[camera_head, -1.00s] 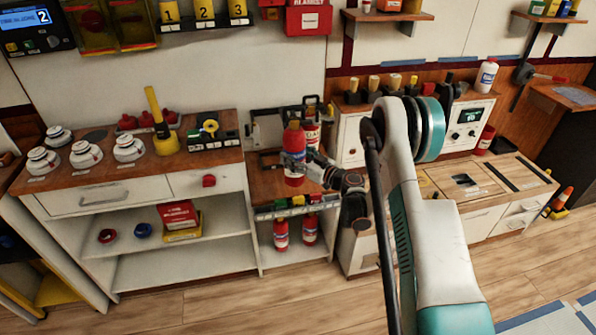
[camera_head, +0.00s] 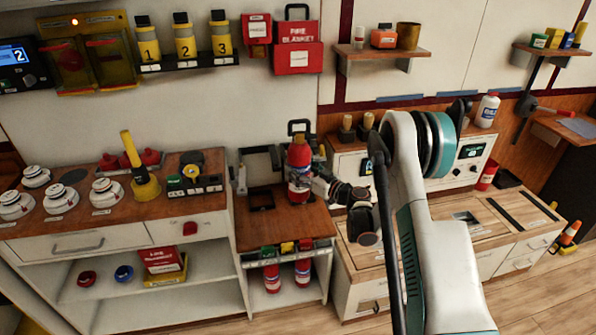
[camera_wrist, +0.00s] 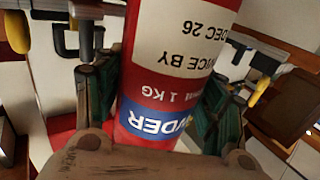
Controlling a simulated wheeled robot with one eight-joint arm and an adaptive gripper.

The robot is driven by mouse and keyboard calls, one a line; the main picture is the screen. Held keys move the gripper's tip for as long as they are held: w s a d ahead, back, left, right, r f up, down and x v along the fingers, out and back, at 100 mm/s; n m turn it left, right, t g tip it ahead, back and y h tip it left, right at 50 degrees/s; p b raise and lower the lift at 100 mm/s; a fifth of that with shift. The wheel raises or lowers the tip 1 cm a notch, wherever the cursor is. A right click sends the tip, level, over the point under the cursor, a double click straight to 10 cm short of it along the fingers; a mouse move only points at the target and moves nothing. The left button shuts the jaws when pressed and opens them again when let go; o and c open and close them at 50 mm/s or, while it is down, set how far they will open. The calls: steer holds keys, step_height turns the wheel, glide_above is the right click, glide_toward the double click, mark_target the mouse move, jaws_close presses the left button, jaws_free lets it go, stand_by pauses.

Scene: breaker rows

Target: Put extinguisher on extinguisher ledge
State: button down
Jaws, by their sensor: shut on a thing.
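My gripper (camera_head: 314,182) is shut on a red extinguisher (camera_head: 298,186) with a white and blue label. The extinguisher is upright in the head view, over or in front of the low wooden top (camera_head: 285,224); I cannot tell if its base touches it. In the wrist view the extinguisher (camera_wrist: 165,70) fills the middle between my fingers, its label upside down. Two more red extinguishers (camera_head: 272,278) (camera_head: 303,272) stand in the open bay below. No surface is clearly marked as the extinguisher ledge, so I cannot tell which it is.
A dark square outline (camera_head: 261,199) lies on the wooden top, left of the held extinguisher. Left is a counter with a yellow plunger-like object (camera_head: 143,180) and white detectors (camera_head: 107,192). A wall shelf (camera_head: 382,52) holds small items. My arm hides part of the right cabinet.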

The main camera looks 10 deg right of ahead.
step_height(320, 180, down, 14)
steer(key=b, duration=0.4)
steer(key=shift+f+b, duration=0.2)
steer(key=shift+b, duration=0.15)
steer(key=shift+f, duration=0.1)
steer(key=shift+c, duration=1.9)
jaws_free()
steer(key=shift+s, duration=0.1)
